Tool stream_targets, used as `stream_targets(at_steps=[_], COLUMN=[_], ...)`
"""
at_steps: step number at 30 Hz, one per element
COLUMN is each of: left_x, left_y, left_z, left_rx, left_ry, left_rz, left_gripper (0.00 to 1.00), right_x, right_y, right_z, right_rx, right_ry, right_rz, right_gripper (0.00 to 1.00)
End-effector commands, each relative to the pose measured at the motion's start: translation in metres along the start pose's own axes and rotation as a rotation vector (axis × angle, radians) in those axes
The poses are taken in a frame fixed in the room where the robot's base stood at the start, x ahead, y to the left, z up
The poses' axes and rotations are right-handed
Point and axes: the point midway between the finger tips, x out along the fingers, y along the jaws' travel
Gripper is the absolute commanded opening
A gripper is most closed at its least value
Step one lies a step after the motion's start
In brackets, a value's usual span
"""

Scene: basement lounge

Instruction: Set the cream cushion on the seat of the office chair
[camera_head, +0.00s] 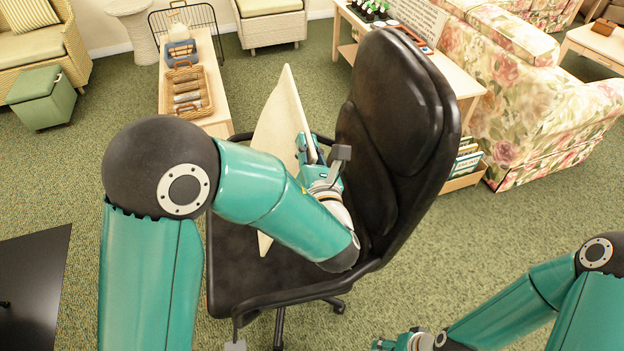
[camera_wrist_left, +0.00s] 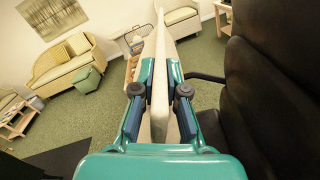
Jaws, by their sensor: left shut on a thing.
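The cream cushion (camera_head: 283,112) stands on edge, upright, over the seat of the black office chair (camera_head: 235,255). My left gripper (camera_head: 308,150) is shut on the cushion, pinching it from the backrest side. In the left wrist view the cushion (camera_wrist_left: 160,85) runs edge-on between the two fingers of the gripper (camera_wrist_left: 160,95). The chair's backrest (camera_head: 395,125) is right of the gripper. My right gripper (camera_head: 395,342) is low at the bottom edge, partly cut off.
A low wooden table (camera_head: 215,115) with a wicker basket (camera_head: 187,92) stands behind the chair at left. A wooden shelf unit (camera_head: 466,85) and floral sofa (camera_head: 540,95) stand at right. A green ottoman (camera_head: 42,98) is far left. Green carpet is open around the chair.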

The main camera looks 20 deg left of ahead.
Motion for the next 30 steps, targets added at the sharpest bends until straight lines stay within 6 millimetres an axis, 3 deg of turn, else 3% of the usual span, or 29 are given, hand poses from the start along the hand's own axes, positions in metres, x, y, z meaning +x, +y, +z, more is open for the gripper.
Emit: stream_targets(at_steps=[1,13,23,30], left_x=[0.000,-0.001,-0.001,-0.002], left_y=[-0.008,-0.041,-0.050,-0.060], left_z=[-0.014,-0.088,-0.109,-0.135], left_rx=[0.001,0.001,-0.001,0.000], left_ry=[-0.001,-0.002,-0.004,-0.003], left_rz=[-0.002,-0.005,-0.004,-0.003], left_gripper=[0.00,0.00,0.00,0.00], right_x=[0.009,0.045,0.055,0.071], right_y=[0.004,0.016,0.020,0.026], right_z=[0.000,-0.001,-0.001,-0.001], right_rx=[0.000,0.000,0.000,0.000], right_ry=[0.000,0.001,0.001,0.001], right_rz=[0.000,0.000,0.000,0.000], right_gripper=[0.60,0.60,0.60,0.60])
